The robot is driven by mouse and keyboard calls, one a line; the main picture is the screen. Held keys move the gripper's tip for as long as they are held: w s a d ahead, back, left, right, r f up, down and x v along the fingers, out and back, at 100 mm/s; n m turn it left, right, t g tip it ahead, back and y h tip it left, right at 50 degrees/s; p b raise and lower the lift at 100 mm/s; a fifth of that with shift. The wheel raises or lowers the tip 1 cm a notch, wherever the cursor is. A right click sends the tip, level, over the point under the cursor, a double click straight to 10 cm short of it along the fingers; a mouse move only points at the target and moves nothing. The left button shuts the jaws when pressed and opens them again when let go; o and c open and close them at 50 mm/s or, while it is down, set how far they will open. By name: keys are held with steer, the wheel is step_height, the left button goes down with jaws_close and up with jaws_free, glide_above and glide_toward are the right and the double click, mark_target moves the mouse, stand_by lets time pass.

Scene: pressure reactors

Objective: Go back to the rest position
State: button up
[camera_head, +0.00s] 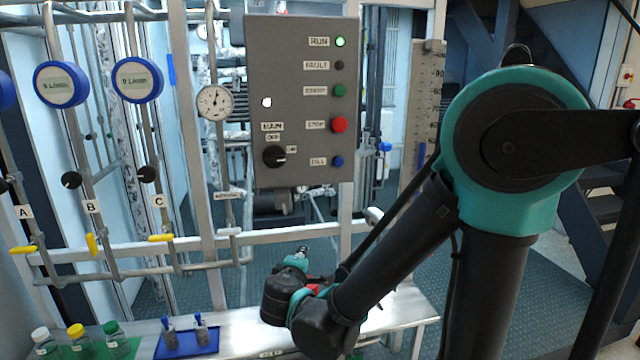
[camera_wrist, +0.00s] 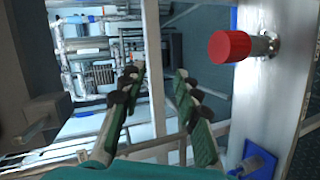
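In the wrist view my gripper (camera_wrist: 157,86) has its two green-and-black fingers spread apart. The space between the fingers is empty, and background pipework and a pale frame show through it. A red cylinder (camera_wrist: 230,46) on a metal stem stands on the pale bench (camera_wrist: 205,85), to the right of the fingers and apart from them. In the head view my arm reaches down to the bench (camera_head: 240,343), with its wrist links low in the middle. The fingers cannot be made out there. A bit of red (camera_head: 314,288) shows beside the wrist links.
A grey control panel (camera_head: 302,100) with a green RUN light hangs above the wrist. On the bench's left are several capped bottles (camera_head: 79,342) and a blue tray (camera_head: 187,344) with two small items. Valve pipes (camera_head: 95,180) and a frame rail (camera_head: 290,236) stand behind.

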steer(key=s+d+f+m+g+h, duration=0.1)
steer(key=d+f+m+g, duration=0.25)
steer(key=d, duration=0.55)
steer(key=s+d+f+m+g+h, duration=0.15)
steer(key=d+f+m, duration=0.25)
steer(key=d, duration=0.5)
steer(key=s+d+f+m+g+y, duration=0.3)
steer(key=s+d+f+m+g, duration=0.2)
steer(key=s, duration=0.5)
steer(key=shift+s+d+f+m, duration=0.35)
steer(key=shift+d+m, duration=0.7)
steer(key=shift+m, duration=0.2)
